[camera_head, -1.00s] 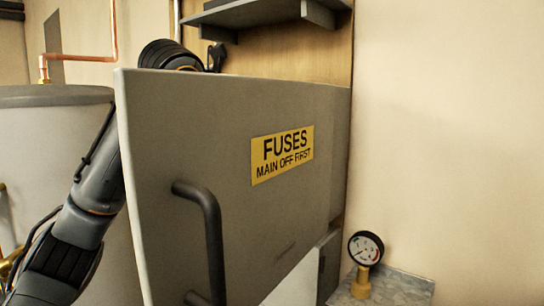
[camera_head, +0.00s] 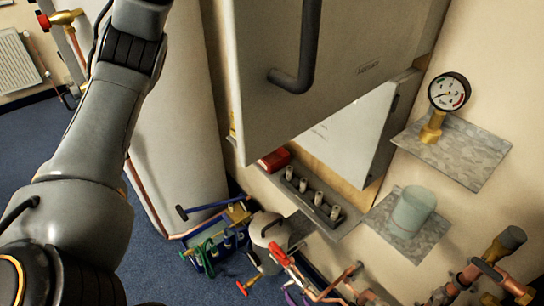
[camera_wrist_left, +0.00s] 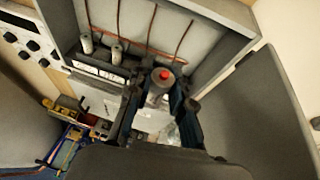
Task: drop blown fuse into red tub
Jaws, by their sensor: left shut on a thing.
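The blown fuse (camera_wrist_left: 157,90), a grey cylinder with a red mark on its end, is between the fingers of my left gripper (camera_wrist_left: 160,112) in the left wrist view. The gripper is shut on it, in front of the open fuse box. In the head view the gripper and fuse do not show; only my left arm does. A red container (camera_head: 275,159), which looks like the red tub, sits on the ledge below the cabinet door, partly hidden by it. My right gripper is in neither view.
The grey cabinet door (camera_head: 250,85) stands open before the box. A black rack (camera_head: 318,205) with several pale fuses is on the ledge beside the red container. Tools and a blue crate (camera_head: 205,258) are below.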

